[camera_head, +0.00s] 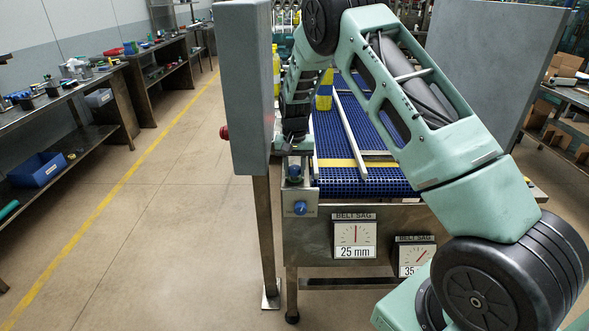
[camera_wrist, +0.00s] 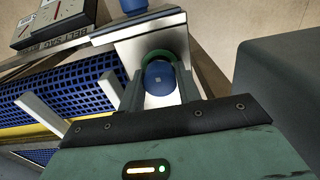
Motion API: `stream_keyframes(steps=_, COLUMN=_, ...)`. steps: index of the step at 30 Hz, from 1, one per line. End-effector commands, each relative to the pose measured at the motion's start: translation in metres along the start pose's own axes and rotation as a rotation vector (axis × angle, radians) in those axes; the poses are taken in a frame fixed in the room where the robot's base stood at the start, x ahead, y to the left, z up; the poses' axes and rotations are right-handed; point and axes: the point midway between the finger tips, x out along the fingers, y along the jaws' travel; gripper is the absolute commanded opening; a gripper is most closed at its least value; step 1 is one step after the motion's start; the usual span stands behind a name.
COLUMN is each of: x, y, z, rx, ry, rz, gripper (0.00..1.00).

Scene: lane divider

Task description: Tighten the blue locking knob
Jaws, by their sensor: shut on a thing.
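The blue locking knob (camera_wrist: 158,78) shows in the wrist view, with a green ring (camera_wrist: 157,55) behind it, on a metal bracket at the conveyor's corner. My gripper (camera_wrist: 160,84) has one finger on each side of this knob and is shut on it. In the head view my gripper (camera_head: 295,150) points down over the conveyor's front left corner, and its fingers and the held knob are hard to make out. A second blue knob (camera_head: 300,208) is lower on the front plate, apart from my gripper. It also shows at the top of the wrist view (camera_wrist: 133,5).
The conveyor's blue belt (camera_head: 365,183) carries metal rails (camera_head: 349,133) and a yellow bar. Two belt sag gauges hang in front; one (camera_head: 355,238) reads 25 mm. A grey panel (camera_head: 243,90) stands just left of my gripper. The floor at left is clear.

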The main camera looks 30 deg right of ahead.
Motion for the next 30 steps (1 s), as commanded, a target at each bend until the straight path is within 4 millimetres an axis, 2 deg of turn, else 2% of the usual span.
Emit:
stream_keyframes(steps=1, x=-0.005, y=-0.001, z=-0.003, rx=0.002, ry=0.009, rz=-0.004, gripper=0.11)
stream_keyframes(steps=9, x=-0.005, y=-0.001, z=-0.003, rx=0.001, ry=0.01, rz=-0.004, gripper=0.11)
stream_keyframes(steps=10, x=-0.005, y=-0.001, z=-0.003, rx=0.001, ry=0.01, rz=-0.004, gripper=0.39)
stream_keyframes(steps=12, x=-0.005, y=-0.001, z=-0.003, rx=0.001, ry=0.009, rz=-0.004, gripper=0.55)
stream_keyframes(steps=23, x=-0.006, y=-0.001, z=-0.002, rx=0.0, ry=0.005, rz=-0.002, gripper=0.55)
stream_keyframes(steps=26, x=-0.017, y=-0.001, z=-0.002, rx=-0.001, ry=0.007, rz=-0.003, gripper=0.55)
stream_keyframes(steps=30, x=-0.044, y=-0.001, z=-0.002, rx=-0.001, ry=0.01, rz=-0.004, gripper=0.55)
